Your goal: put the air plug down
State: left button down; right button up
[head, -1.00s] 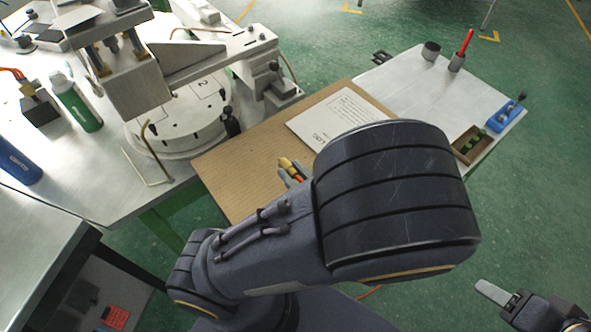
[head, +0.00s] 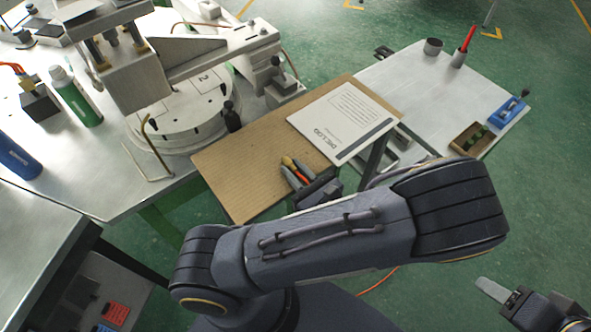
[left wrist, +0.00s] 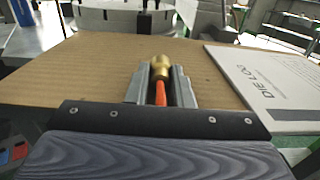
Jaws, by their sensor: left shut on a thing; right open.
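The air plug is a small brass piece with an orange-red part behind it. It shows at the fingers of my left gripper (head: 296,172), above or on the brown board (head: 228,168). In the left wrist view the air plug (left wrist: 161,66) sits between the two grey fingers (left wrist: 160,84), which are shut on it. Its brass end points away from me, over the board. I cannot tell whether it touches the board. My right gripper (head: 494,291) is open and empty at the lower right, over the floor.
A white DIE LOG sheet (head: 342,121) lies on the board, right of my left gripper. The round plate (head: 190,118) of the machine stands beyond the board. A green bottle (head: 76,97) stands at left. A wooden box (head: 471,140) and blue holder (head: 507,114) are on the right table.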

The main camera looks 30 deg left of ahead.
pick_arm(q)
jog(key=shift+f, duration=0.15)
jog(key=c, duration=1.3)
grip_release()
